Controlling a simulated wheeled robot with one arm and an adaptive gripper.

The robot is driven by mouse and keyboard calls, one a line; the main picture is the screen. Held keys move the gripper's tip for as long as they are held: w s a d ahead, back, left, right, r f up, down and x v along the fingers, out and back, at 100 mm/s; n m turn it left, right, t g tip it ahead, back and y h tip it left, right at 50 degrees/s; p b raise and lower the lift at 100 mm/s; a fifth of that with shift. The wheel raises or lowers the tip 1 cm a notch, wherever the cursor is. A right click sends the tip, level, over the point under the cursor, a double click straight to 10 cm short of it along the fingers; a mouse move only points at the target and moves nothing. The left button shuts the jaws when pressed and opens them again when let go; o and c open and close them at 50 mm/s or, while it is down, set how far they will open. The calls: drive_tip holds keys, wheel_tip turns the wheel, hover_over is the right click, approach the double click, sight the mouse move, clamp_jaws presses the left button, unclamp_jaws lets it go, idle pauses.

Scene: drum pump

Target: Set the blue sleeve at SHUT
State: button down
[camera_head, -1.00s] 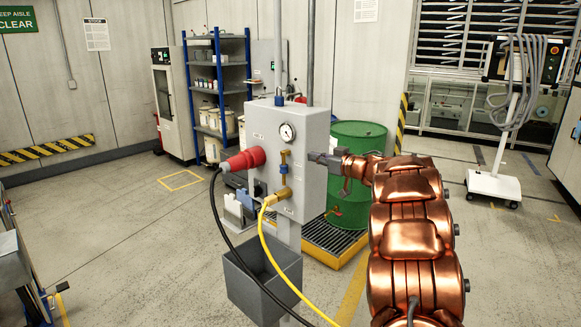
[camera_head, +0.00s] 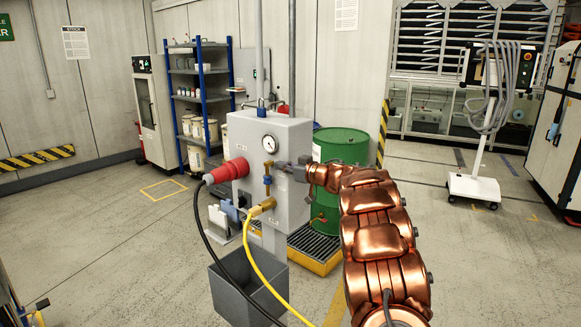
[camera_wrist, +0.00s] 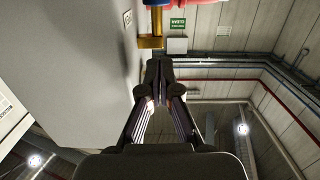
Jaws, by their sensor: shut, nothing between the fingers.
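The grey control box (camera_head: 290,135) has a pressure gauge and a brass fitting (camera_head: 267,180) on its front. A small blue part on that fitting, likely the blue sleeve (camera_head: 268,190), is tiny in the head view; I cannot read its setting. In the wrist view, a blue part (camera_wrist: 156,3) sits at the top edge above a brass piece (camera_wrist: 151,42). My gripper (camera_head: 283,167) is at the box's front, just right of the fitting. In the wrist view its fingers (camera_wrist: 159,68) are together and empty, below the brass piece and apparently apart from it.
A red plug (camera_head: 228,171) with a black cable sticks out left of the fitting. A yellow hose (camera_head: 250,245) hangs from a lower brass fitting. A grey bin (camera_head: 245,290) is below the box. A green drum (camera_head: 340,150) stands behind. The floor at left is open.

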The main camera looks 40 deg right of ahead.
sight(268, 173)
drive_tip(key=w+f, duration=0.1)
drive_tip(key=w+f+p, duration=0.1)
drive_tip(key=w, duration=0.1)
drive_tip(key=shift+w+a+f, duration=0.25)
drive_tip(key=shift+a+f, duration=0.1)
drive_tip(key=shift+f, duration=0.05)
drive_tip(key=shift+w+f, duration=0.1)
drive_tip(key=shift+f, duration=0.6)
